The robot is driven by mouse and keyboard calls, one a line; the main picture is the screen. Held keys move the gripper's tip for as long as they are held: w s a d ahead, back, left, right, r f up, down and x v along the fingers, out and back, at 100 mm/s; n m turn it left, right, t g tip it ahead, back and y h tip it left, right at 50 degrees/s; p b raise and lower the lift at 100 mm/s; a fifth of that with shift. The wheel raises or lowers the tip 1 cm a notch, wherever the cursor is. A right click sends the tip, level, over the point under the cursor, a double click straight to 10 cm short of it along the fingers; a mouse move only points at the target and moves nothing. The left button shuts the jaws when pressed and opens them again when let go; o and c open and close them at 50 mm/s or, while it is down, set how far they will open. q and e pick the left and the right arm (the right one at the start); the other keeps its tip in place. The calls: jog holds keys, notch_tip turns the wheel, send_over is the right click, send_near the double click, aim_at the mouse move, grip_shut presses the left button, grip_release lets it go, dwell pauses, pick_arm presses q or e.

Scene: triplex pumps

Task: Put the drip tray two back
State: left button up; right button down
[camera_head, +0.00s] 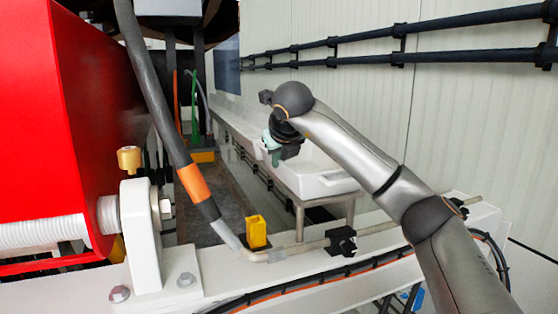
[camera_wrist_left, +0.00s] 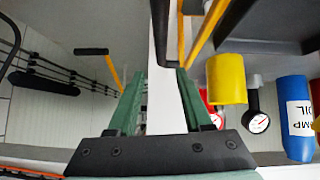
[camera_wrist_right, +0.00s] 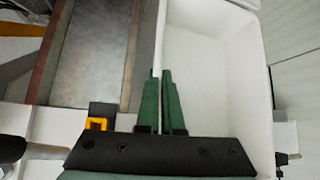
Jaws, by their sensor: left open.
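A white, open-topped drip tray (camera_head: 322,184) sits at the middle of the head view, seemingly on a grey-legged stand; I see no label telling its number. My right gripper (camera_head: 278,152) reaches over the tray's far left side. In the right wrist view the tray (camera_wrist_right: 205,70) fills the right half and looks empty. My right fingers (camera_wrist_right: 160,100) are close together with the tray's thin left wall between them. My left gripper (camera_wrist_left: 157,100) is open and empty in its wrist view, and out of sight in the head view.
A metal channel (camera_wrist_right: 95,50) runs left of the tray. A white beam with a pipe (camera_head: 305,246) and a yellow block (camera_head: 256,231) lies in front. A red housing (camera_head: 60,110) blocks the left. A yellow cylinder (camera_wrist_left: 226,80) and blue oil container (camera_wrist_left: 293,115) are near my left gripper.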

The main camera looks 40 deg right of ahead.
jog(key=c, duration=1.1)
grip_release()
jog(key=shift+f+b, duration=0.3)
jog(key=shift+b, duration=0.1)
jog(key=v, duration=1.2)
jog(key=shift+s+a+r, duration=0.15)
jog(key=shift+a+r, duration=0.1)
jog(key=shift+r, duration=0.05)
